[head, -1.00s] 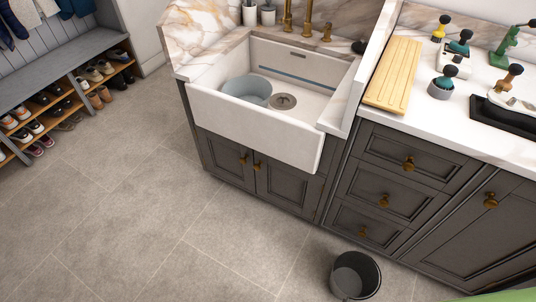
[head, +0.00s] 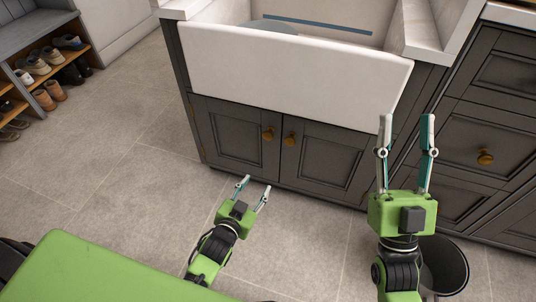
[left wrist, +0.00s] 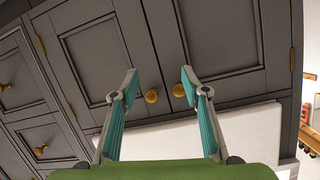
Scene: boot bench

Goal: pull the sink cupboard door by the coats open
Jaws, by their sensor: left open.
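The sink cupboard door by the coats (head: 232,135) is the left dark grey door under the white sink and looks shut. Its brass knob (head: 268,134) is near its right edge; in the left wrist view the knob (left wrist: 178,90) shows by the right finger. The other sink door (head: 325,160) also looks shut, with its own brass knob (head: 290,140). My left gripper (head: 255,187) is open and empty, low in front of the doors and apart from the knobs. My right gripper (head: 406,120) is open and empty, raised in front of the unit's right side.
A dark bucket (head: 446,265) stands on the floor at lower right, partly behind my right arm. Drawers (head: 485,150) are right of the sink (head: 290,65). A shoe rack (head: 40,70) is at far left. The tiled floor (head: 110,150) left of the cupboard is clear.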

